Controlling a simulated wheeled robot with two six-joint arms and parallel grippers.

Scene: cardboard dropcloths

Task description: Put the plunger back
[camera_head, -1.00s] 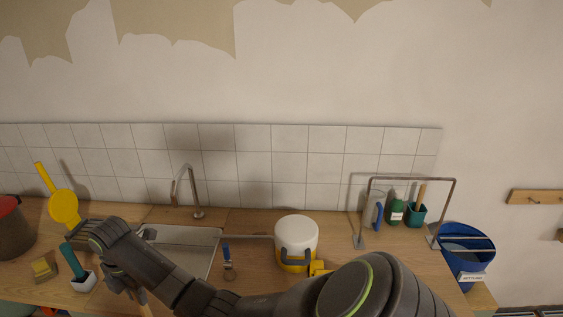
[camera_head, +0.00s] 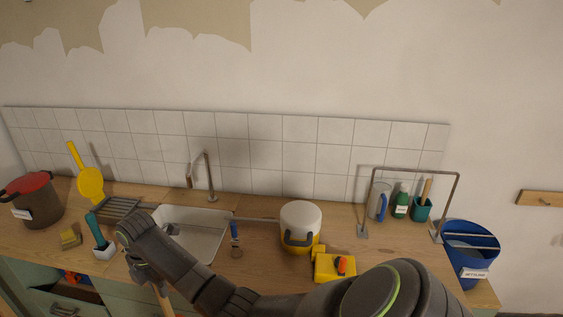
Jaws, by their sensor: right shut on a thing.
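My right gripper (camera_head: 148,272) reaches across the counter front from the right and points down. It is shut on a pale wooden handle (camera_head: 163,299), which I take to be the plunger's. The handle runs down out of the bottom of the picture in front of the cabinets, and no cup shows. My wrist hides the top of the handle. My left gripper is not in view.
The counter holds a sink (camera_head: 195,222), a dark red-lidded pot (camera_head: 38,205), a teal-handled brush (camera_head: 96,230) in a white holder, a white-and-yellow bucket (camera_head: 301,220) and a yellow box (camera_head: 332,268). A blue bin (camera_head: 470,262) stands right.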

